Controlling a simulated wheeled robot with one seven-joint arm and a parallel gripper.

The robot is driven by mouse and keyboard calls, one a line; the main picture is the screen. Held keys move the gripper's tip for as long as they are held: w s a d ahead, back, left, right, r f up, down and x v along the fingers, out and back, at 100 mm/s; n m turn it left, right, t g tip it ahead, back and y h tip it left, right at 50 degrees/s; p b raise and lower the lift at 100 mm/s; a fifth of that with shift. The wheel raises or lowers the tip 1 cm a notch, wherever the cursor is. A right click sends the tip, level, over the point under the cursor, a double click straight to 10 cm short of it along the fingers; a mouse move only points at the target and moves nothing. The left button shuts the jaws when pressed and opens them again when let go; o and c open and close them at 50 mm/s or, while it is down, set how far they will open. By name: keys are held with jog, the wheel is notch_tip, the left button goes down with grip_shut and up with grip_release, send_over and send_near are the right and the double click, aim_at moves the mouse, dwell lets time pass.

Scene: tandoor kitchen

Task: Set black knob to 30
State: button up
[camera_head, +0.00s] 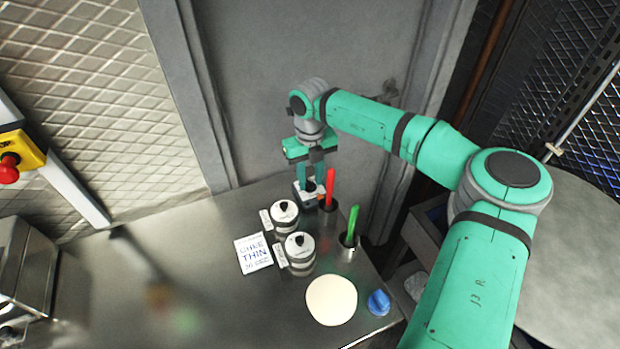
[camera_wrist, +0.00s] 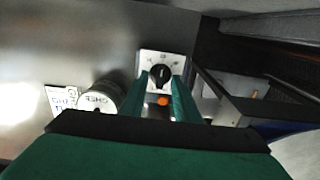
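The black knob (camera_wrist: 160,76) sits on a white dial plate (camera_wrist: 176,58) in the wrist view. A pale pointer line on the knob runs roughly toward the top of that picture. The marks around it are too small to read. An orange round part (camera_wrist: 163,101) lies just below the knob. My gripper (camera_wrist: 166,84) is open, its two green fingers apart on either side of the knob's lower part; I cannot tell whether they touch it. In the head view my gripper (camera_head: 311,176) points down over the dial unit (camera_head: 303,197), hiding most of it.
Two lidded canisters (camera_head: 284,213) (camera_head: 299,247) stand close by, with a lettered card (camera_head: 254,253) to their left. Red (camera_head: 330,185) and green (camera_head: 352,222) upright handles rise nearby. A pale disc (camera_head: 331,300) and a blue object (camera_head: 379,302) lie toward the front.

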aim_at(310, 182)
notch_tip(310, 182, up, 11)
dwell(0.5)
jog(key=shift+f, duration=0.1)
